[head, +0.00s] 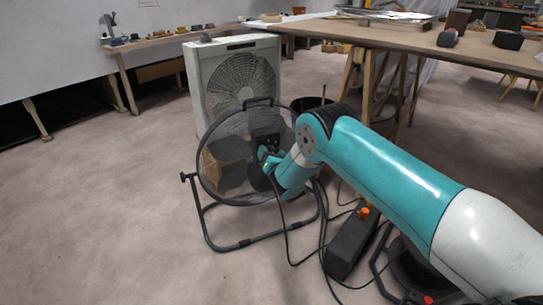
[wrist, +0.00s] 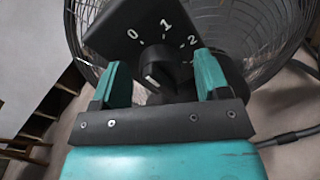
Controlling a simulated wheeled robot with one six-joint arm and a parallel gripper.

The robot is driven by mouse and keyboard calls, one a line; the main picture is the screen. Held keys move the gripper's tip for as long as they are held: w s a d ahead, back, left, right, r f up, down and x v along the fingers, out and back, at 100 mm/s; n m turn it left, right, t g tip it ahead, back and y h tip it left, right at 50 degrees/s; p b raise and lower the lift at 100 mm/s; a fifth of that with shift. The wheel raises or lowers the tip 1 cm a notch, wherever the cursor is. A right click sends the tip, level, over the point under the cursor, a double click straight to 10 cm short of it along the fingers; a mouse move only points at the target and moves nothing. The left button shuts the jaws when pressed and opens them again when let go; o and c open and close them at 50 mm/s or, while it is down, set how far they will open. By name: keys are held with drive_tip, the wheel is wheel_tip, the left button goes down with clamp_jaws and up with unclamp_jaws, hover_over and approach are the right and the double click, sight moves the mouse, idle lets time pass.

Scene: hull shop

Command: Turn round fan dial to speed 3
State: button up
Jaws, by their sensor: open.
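The round fan (head: 207,194) is a black-framed floor fan on a tube stand, left of my arm in the head view. In the wrist view its black control box (wrist: 118,22) carries the white numbers 0, 1 and 2; no 3 is visible. The dark fan dial (wrist: 157,62) sits below the numbers, with a small white mark at its lower front. I cannot tell which number the mark points to. My gripper (wrist: 162,78) is open, with one teal finger on each side of the dial and gaps visible. In the head view my gripper (head: 268,160) is at the fan's hub.
A white box fan (head: 234,82) stands behind the round fan. A wooden workbench (head: 395,38) with tools stands at the back right. Black cables (head: 322,235) and a dark floor unit with an orange knob (head: 352,240) lie beside the fan stand. The floor at left is clear.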

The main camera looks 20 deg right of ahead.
drive_tip(key=shift+c, duration=0.5)
drive_tip(key=c, duration=0.8)
